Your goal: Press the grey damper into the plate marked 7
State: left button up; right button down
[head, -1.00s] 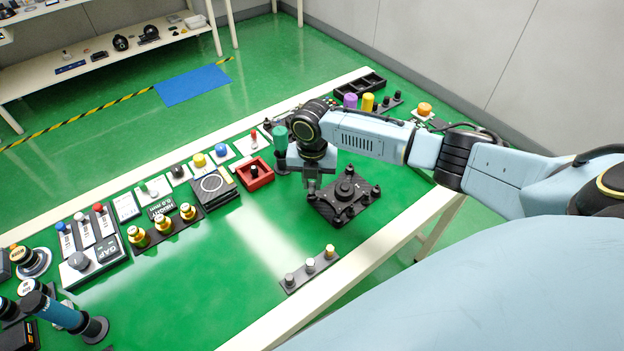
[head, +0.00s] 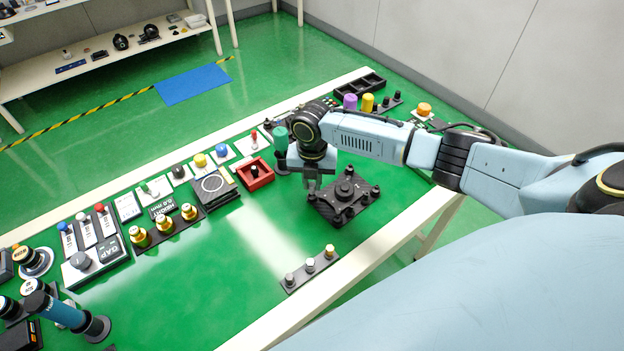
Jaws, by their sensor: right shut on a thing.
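My right gripper (head: 313,187) points down at the left corner of a black plate (head: 325,207) on the green bench. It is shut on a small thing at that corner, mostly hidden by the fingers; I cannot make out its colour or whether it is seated. The plate carries a round raised hub (head: 345,188) in its middle and dark round pieces at its other corners. No number is legible on the plate. A dark strip (head: 300,279) at the front edge holds three small pegs with grey, white and gold tops. My left gripper is not in view.
A red tray (head: 268,177) stands left of the plate, with a green-topped post (head: 280,137) close to my wrist. A black block with a ring (head: 212,187) and gold-topped pieces (head: 164,222) stand further left. Bare green bench lies between the plate and the front strip.

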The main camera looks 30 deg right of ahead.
aim_at(312, 184)
jog(key=shift+p, duration=0.3)
dwell(0.5)
jog(key=shift+f+b, duration=0.65)
jog(key=shift+f, duration=0.3)
jog(key=c, duration=1.2)
grip_release()
jog(key=shift+c, duration=0.2)
notch_tip(312, 184, up, 13)
jog(key=p, duration=0.1)
jog(key=shift+r, duration=0.2)
